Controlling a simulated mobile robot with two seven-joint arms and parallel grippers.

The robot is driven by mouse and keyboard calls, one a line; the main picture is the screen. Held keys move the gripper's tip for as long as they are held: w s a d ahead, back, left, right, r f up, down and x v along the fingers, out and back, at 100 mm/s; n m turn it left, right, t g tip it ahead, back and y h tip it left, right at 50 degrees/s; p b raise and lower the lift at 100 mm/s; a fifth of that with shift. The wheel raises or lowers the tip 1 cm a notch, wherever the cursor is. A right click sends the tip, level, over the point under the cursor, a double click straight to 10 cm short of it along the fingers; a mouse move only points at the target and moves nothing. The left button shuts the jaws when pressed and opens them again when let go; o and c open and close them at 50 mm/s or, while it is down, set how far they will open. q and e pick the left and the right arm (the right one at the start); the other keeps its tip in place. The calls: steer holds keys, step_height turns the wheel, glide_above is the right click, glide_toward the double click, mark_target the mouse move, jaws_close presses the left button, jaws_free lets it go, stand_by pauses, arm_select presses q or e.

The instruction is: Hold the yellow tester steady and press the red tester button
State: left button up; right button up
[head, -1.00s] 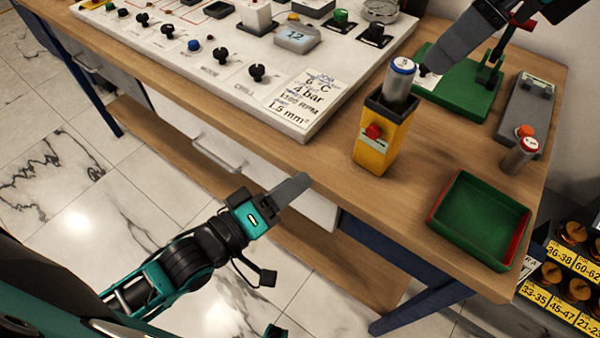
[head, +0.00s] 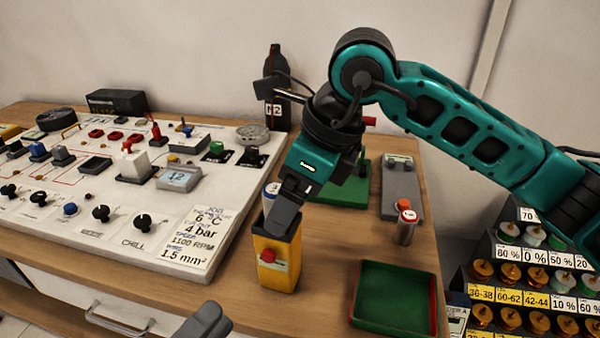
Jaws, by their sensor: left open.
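The yellow tester (head: 275,270) stands upright near the front edge of the wooden bench, with its red button (head: 267,256) facing me.
A white control panel (head: 190,230) with knobs lies left of the tester. A green tray (head: 393,298) with red sides is to the right. An orange-capped cylinder (head: 405,225) and a grey device (head: 402,185) stand behind it. Racks of spools (head: 540,270) are at the far right.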

mark_target(279, 251)
steer(key=shift+x, duration=2.55)
steer(key=shift+c, duration=0.4)
steer(key=c, duration=1.2)
arm_select(q)
jaws_close()
